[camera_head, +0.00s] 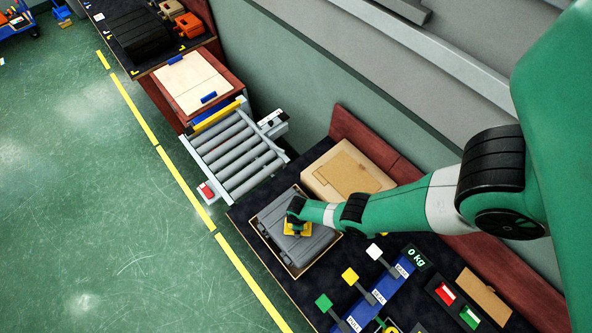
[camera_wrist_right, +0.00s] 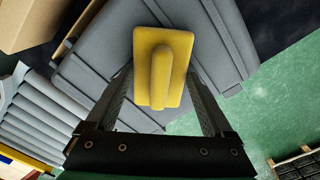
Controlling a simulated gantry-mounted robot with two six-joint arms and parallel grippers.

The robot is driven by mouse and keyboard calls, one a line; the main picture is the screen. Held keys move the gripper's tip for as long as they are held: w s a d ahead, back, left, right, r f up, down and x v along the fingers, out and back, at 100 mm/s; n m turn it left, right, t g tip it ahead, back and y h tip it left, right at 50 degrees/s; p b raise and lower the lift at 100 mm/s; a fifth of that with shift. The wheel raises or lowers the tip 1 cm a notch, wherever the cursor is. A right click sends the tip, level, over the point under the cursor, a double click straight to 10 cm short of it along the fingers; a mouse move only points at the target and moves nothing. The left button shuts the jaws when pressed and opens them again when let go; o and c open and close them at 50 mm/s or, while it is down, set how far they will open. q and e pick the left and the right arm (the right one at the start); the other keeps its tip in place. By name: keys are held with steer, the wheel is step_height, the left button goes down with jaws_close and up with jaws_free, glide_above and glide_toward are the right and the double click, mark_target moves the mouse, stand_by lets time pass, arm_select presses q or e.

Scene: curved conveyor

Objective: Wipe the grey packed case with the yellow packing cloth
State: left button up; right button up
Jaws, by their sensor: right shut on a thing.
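The grey packed case (camera_head: 318,243) lies closed on a tan-edged base on the dark bench. It also fills much of the right wrist view (camera_wrist_right: 95,62). The yellow packing cloth (camera_wrist_right: 163,42) appears as a flat pad with a raised grip, lying over the case's lid. In the head view, a yellow edge of the cloth (camera_head: 289,232) shows under my right gripper (camera_head: 296,222). My right gripper is shut on the cloth's raised grip, with a finger on each side. Whether the cloth presses on the lid is hard to tell. My left gripper is out of view.
A cardboard box (camera_head: 347,172) stands close behind the case. A roller conveyor (camera_head: 236,152) lies to the upper left. A blue strip with coloured levers (camera_head: 379,296) and a "0 kg" display (camera_head: 416,256) are to the right. Green floor is open to the left.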

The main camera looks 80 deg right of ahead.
mark_target(304, 233)
steer(key=s+a, duration=0.1)
steer(key=s+a+p, duration=0.1)
steer(key=s, duration=0.1)
steer(key=shift+w+r+p, duration=0.15)
steer(key=shift+r+p, duration=0.8)
steer(key=shift+r, duration=0.6)
